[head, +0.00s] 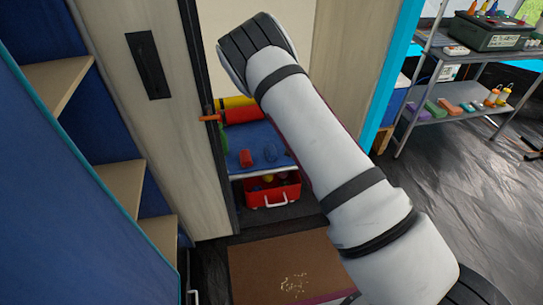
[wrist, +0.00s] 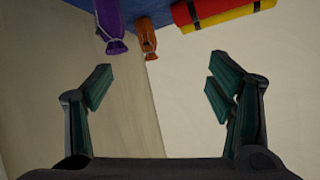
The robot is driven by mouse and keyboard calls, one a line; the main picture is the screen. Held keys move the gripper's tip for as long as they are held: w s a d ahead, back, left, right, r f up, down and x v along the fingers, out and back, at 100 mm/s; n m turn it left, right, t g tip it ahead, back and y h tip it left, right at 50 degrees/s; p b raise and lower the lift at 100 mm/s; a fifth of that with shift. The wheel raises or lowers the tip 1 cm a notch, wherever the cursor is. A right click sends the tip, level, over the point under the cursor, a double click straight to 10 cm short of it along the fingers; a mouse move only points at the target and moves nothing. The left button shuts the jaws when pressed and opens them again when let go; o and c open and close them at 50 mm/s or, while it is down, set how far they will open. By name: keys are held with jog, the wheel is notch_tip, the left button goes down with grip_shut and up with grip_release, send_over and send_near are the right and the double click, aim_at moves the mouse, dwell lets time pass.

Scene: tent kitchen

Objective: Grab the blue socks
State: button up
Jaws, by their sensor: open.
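A small dark blue bundle (head: 270,152), which may be the blue socks, sits on a blue-topped shelf (head: 262,137) inside the open cabinet in the head view. A small red bundle (head: 247,158) lies just left of it. I cannot make out their shape clearly. My gripper (wrist: 155,88) is open and empty in the wrist view, with pale cabinet surfaces behind it. No blue socks show in the wrist view. In the head view my arm hides the gripper.
Red and yellow rolls (wrist: 215,8), an orange bag (wrist: 147,38) and a purple bag (wrist: 110,25) sit at the top of the wrist view. A red crate (head: 272,192) stands below the shelf. The cabinet's side panels border the opening. A metal rack (head: 440,120) stands right.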

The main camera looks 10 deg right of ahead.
notch_tip(320, 180, down, 9)
jog(key=a+n+t+y+b, duration=0.1)
jog(key=b, duration=0.1)
jog(key=n+t+y+b, duration=0.1)
jog(key=n+y+b, duration=0.1)
jog(key=y, duration=0.1)
send_near(272, 152)
jog(key=w+f, duration=0.1)
jog(key=w+f+b, duration=0.1)
jog(key=w, duration=0.1)
jog(key=w+f+b, duration=0.1)
jog(key=w+f, duration=0.1)
jog(key=shift+w+d, duration=0.1)
jog(key=shift+w, duration=0.15)
jog(key=shift+b+x, duration=1.65)
jog(key=shift+x, duration=1.4)
jog(key=shift+r, duration=0.15)
jog(key=c, duration=1.1)
